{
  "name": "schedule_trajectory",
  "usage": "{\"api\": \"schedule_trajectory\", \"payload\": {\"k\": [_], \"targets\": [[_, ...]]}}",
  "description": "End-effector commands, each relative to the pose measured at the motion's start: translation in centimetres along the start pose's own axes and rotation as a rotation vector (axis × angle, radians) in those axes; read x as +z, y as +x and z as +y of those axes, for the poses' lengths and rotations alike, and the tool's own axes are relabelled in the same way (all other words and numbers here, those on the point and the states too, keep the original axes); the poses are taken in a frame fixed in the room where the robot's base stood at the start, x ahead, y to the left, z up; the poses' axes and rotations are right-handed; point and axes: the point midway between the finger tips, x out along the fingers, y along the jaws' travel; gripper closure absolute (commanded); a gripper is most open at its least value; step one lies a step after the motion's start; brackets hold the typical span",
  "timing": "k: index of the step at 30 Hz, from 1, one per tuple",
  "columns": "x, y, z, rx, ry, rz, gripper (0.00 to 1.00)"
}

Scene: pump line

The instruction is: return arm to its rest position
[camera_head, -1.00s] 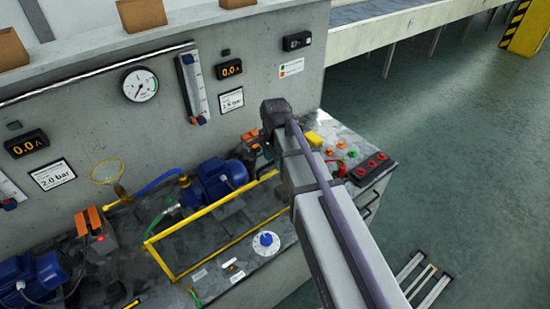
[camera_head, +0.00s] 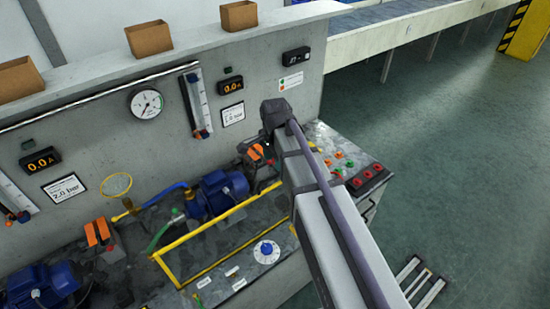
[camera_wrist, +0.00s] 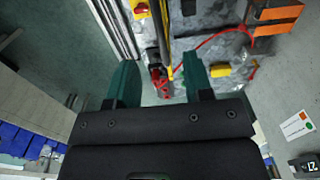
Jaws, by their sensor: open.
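My gripper (camera_wrist: 160,85) shows in the wrist view with its two green fingers spread apart and nothing between them. Beyond the fingers I see red parts (camera_wrist: 160,82) and a red cable (camera_wrist: 210,38) on the bench. In the head view my arm reaches from the bottom edge up to the right part of the pump bench. My gripper is not distinguishable there.
The bench holds a blue pump (camera_head: 222,193), a yellow frame (camera_head: 205,232), a blue-white dial (camera_head: 266,252) and a panel of red buttons (camera_head: 368,178). A gauge (camera_head: 146,103) is on the back wall. Open floor (camera_head: 450,150) lies to the right.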

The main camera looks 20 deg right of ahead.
Motion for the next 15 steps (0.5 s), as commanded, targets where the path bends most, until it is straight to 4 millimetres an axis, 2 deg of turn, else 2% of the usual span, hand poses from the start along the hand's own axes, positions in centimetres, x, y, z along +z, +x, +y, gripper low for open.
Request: {"api": "schedule_trajectory", "payload": {"k": [11,14,15], "targets": [[0.00,0.14,0.00,0.000,-0.022,0.000,0.53],[0.07,0.14,0.17,0.000,-0.183,0.000,0.53],[0.32,0.14,0.79,0.000,-0.297,0.000,0.53]]}}
